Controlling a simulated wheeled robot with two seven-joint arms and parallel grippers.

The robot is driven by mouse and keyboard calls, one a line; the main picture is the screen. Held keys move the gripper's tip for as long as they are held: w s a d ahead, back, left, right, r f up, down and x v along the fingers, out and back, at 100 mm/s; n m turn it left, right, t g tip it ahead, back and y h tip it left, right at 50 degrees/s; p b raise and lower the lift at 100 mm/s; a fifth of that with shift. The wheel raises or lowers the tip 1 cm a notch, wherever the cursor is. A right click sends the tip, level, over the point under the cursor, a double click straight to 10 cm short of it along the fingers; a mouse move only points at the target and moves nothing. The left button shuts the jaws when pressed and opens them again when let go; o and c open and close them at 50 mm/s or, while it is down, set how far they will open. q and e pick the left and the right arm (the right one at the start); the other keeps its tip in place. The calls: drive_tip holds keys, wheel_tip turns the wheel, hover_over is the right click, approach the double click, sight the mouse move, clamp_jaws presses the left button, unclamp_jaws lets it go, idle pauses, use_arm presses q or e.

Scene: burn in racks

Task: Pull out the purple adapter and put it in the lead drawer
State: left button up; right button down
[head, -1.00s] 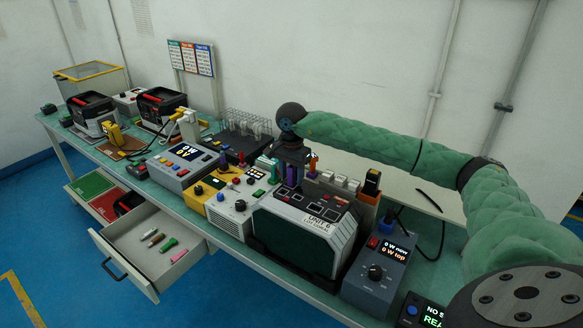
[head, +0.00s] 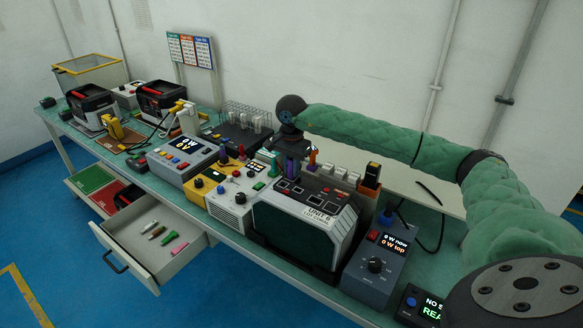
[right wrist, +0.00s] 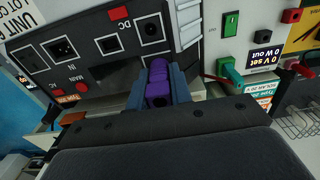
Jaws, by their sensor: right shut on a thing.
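My right gripper (head: 292,160) is over the back of the grey unit labelled UNIT 6 (head: 306,226). It is shut on the purple adapter (head: 292,169). In the right wrist view the purple adapter (right wrist: 158,84) sits between the two dark blue fingers (right wrist: 158,92), beside the unit's socket panel (right wrist: 97,50). I cannot tell whether its far end is still in a socket. The open drawer (head: 187,262) at the bench's front left holds several small adapters, among them a green and a pink one. My left gripper is not in view.
A blue-grey meter box (head: 377,264) stands right of the unit. White and yellow instruments stand to its left. An orange plug (head: 313,156) and a row of white blocks are close to my gripper.

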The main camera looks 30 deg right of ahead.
drive_tip(key=shift+w+r, duration=0.15)
drive_tip(key=shift+r, duration=0.8)
idle(1.0)
drive_tip(key=shift+r, duration=0.5)
drive_tip(key=shift+r+p, duration=0.3)
drive_tip(key=shift+r, duration=1.1)
